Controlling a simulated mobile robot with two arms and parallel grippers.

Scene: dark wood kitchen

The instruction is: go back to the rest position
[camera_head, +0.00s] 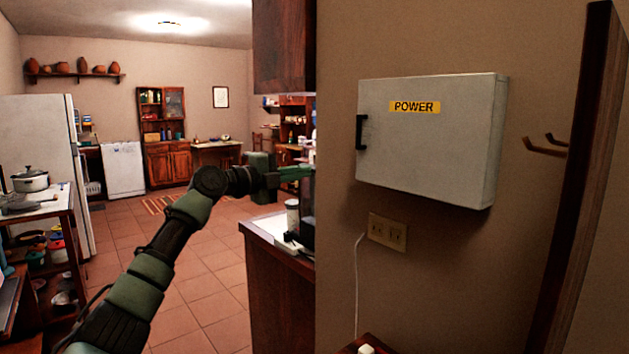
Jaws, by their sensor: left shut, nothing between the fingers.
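My left arm reaches in from the lower left. Its green left gripper (295,173) is shut and empty, held in the air beside the near end of the wall. A grey-white power box (428,145) with a yellow POWER label and a black handle hangs on the wall to the right; its door looks shut. The gripper is to the left of the box and apart from it. My right gripper is not in view.
An outlet (387,232) with a white cord sits below the box. A counter (275,228) with a container stands under the gripper. A wooden shelf cart (45,230) with a pot is at left. The tiled floor (200,275) between is open.

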